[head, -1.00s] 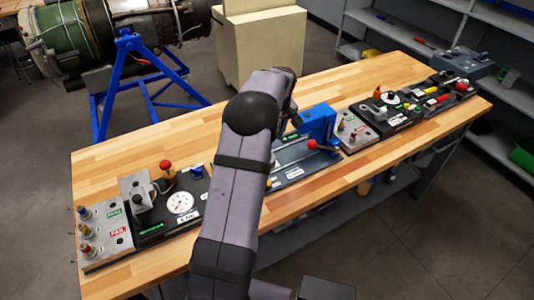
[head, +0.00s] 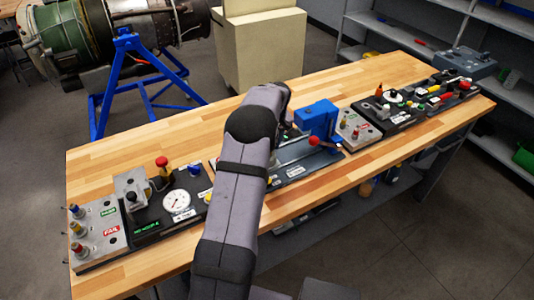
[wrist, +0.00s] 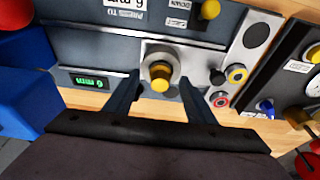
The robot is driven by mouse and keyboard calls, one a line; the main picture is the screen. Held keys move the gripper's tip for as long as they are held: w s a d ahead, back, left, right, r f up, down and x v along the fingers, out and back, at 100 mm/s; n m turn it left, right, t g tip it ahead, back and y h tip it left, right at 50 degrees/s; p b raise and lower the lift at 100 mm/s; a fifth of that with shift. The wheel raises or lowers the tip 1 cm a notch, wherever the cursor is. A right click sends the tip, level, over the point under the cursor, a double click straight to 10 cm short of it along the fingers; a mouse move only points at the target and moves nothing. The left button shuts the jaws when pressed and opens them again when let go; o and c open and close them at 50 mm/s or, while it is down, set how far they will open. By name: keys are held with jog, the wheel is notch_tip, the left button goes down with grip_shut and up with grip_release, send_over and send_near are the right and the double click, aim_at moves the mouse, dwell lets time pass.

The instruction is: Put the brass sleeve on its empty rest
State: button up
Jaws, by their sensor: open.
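A brass-coloured round piece (wrist: 160,76), which looks like the brass sleeve, stands in a pale metal seat on a grey panel. In the wrist view my gripper (wrist: 160,92) is open, with one dark finger on each side of this piece and gaps between. I cannot tell how far down the fingers reach. In the head view my own arm hides the gripper and this piece. A metal block with PASS and FAIL labels (head: 108,232) at the left end of the bench carries several coloured posts. I cannot tell which place is the empty rest.
A blue block (wrist: 22,98) and a red ball (wrist: 16,14) are close on the left in the wrist view. Several knobs and buttons, including a red one (wrist: 220,99), sit on the right. A gauge panel (head: 177,203) stands left on the wooden bench (head: 130,160).

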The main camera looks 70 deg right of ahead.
jog(key=shift+w+f, duration=0.1)
jog(key=shift+f, duration=0.25)
dwell(0.4)
grip_shut()
